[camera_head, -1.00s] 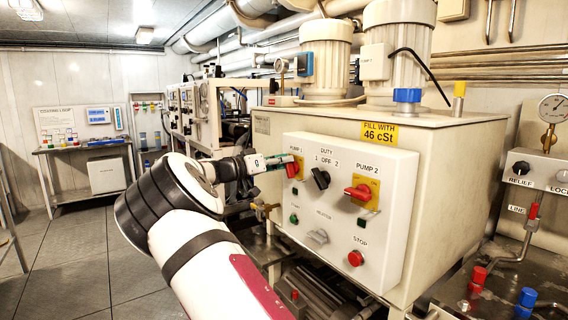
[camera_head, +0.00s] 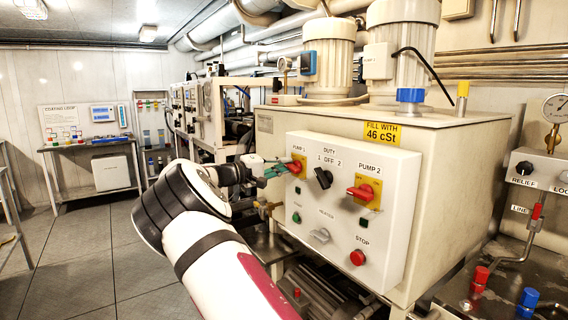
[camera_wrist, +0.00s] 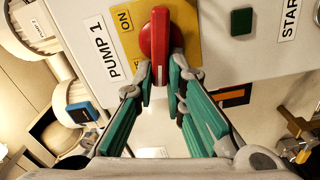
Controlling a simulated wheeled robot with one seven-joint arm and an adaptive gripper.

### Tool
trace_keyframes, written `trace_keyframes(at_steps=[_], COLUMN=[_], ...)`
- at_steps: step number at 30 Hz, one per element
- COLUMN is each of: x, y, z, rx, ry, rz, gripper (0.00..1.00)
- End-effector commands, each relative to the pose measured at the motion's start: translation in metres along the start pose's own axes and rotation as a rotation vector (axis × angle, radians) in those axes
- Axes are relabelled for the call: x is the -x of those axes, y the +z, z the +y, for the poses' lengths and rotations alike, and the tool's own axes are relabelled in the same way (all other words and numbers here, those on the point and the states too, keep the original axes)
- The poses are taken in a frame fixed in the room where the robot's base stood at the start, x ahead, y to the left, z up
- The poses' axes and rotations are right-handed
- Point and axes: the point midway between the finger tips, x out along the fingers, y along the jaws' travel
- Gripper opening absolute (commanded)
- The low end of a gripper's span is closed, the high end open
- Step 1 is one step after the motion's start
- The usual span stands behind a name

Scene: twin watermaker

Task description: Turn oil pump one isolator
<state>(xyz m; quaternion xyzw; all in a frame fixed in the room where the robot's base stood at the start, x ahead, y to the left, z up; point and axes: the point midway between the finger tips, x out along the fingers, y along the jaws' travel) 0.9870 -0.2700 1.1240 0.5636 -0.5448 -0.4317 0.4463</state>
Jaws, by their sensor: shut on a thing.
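The pump 1 isolator is a red rotary handle (camera_wrist: 157,35) on a yellow plate (camera_wrist: 128,22) marked ON, beside the PUMP 1 label in the wrist view. In the head view its red handle (camera_head: 294,167) is at the upper left of the white control panel (camera_head: 330,260), partly hidden by my gripper. My gripper (camera_wrist: 162,80) has green-padded fingers shut on the near end of the red handle. It also shows in the head view (camera_head: 281,169), reaching in from the left. In the wrist view the handle's long side runs up and down the picture.
The panel also carries a black duty selector (camera_head: 322,179), a red pump 2 isolator (camera_head: 361,192), a grey heater knob (camera_head: 319,235) and a red stop button (camera_head: 357,258). Two pump motors (camera_head: 328,60) stand on the tank. Open floor (camera_head: 80,250) lies to the left.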

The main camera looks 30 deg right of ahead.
Motion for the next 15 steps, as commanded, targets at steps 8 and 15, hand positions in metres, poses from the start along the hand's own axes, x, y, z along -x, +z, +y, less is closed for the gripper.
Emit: trace_keyframes(at_steps=[8,15], x=[0.0012,0.0013], y=[-0.0005,-0.0003], z=[-0.0050,-0.0069], rx=[0.164,0.232], ry=[-0.002,-0.001], rz=[0.003,0.004], gripper=[0.00,0.00])
